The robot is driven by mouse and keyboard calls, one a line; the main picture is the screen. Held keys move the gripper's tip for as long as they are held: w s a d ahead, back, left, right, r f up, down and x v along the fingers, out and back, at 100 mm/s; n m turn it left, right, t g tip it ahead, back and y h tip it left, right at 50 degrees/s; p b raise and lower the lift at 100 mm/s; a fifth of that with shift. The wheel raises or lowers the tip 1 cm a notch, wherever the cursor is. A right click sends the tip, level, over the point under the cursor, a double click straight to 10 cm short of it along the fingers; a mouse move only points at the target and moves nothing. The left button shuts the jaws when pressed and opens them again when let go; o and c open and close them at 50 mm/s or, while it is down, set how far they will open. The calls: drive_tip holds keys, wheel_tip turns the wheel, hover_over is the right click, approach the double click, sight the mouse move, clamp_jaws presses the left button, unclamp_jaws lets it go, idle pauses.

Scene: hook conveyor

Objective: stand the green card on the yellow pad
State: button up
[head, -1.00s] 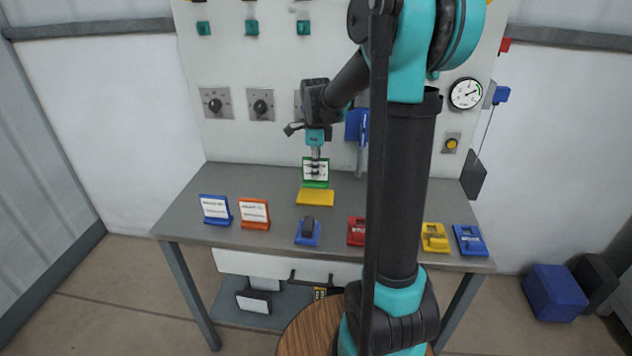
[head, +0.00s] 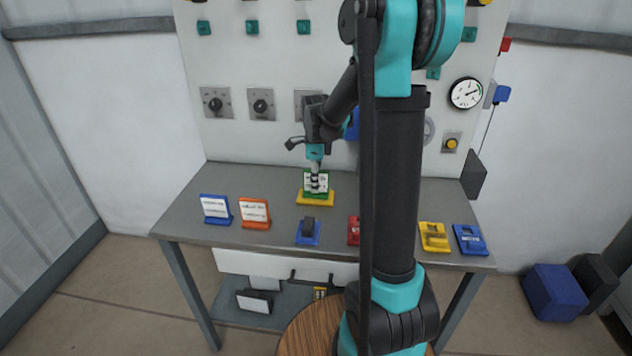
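The green card (head: 325,187), with a white printed face, is upright at the yellow pad (head: 314,202), which lies flat on the grey bench. The card's lower edge is at the pad's back part; whether it touches the pad is too small to tell. My gripper (head: 315,182) comes down from above, with its fingers at the card's white face and partly covering it. It appears shut on the card.
On the grey workbench (head: 200,233), a blue card (head: 215,209) and an orange card (head: 254,213) stand to the left. A blue holder (head: 307,231) is in front of the pad. A red block (head: 353,231), a yellow block (head: 434,237) and another blue block (head: 469,239) are to the right.

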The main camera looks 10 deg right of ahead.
wheel_tip(320, 180, up, 12)
drive_tip(key=shift+r, duration=0.15)
idle(0.7)
